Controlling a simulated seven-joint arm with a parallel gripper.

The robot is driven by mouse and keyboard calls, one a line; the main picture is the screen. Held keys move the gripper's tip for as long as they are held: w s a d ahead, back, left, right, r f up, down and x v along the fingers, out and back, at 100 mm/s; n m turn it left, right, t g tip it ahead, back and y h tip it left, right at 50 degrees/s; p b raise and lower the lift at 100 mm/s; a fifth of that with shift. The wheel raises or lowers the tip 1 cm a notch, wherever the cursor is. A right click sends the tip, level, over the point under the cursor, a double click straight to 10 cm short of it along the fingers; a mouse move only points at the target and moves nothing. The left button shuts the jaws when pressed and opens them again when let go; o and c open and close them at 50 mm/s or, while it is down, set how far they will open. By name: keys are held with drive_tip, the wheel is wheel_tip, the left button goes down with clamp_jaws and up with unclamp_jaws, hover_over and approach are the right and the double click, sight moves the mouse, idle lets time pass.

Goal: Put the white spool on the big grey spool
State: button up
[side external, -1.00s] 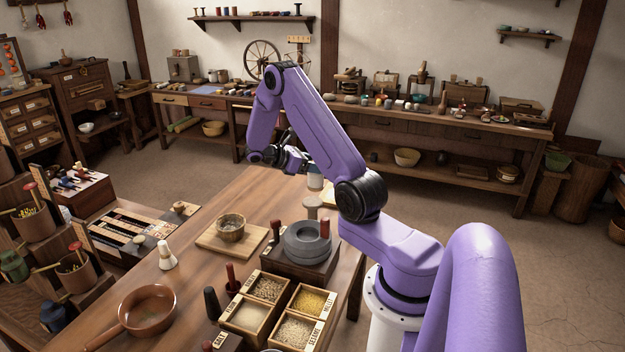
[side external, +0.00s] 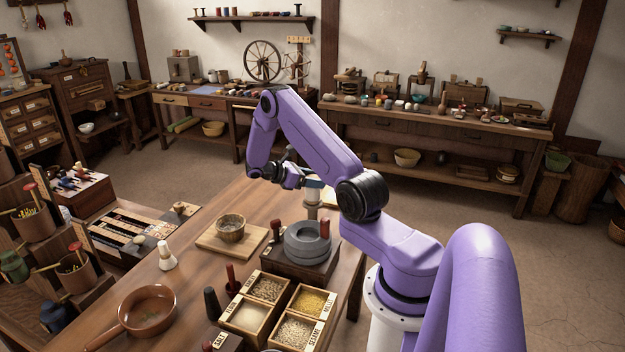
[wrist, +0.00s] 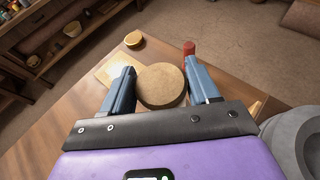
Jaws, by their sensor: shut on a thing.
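My gripper (side external: 314,184) is low over the far end of the wooden table. In the wrist view its blue fingers (wrist: 161,84) are shut on a round, flat-topped thing, which I take to be the white spool (wrist: 161,87); its top looks tan there. In the side view the held spool is small and partly covered by the fingers. I cannot tell whether the two spools touch.
A bowl (side external: 230,228) sits on a board to the left. Grain boxes (side external: 268,288) are nearer. The table's left middle is fairly clear.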

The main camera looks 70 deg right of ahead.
drive_tip(key=shift+f, duration=0.1)
drive_tip(key=o, duration=1.1)
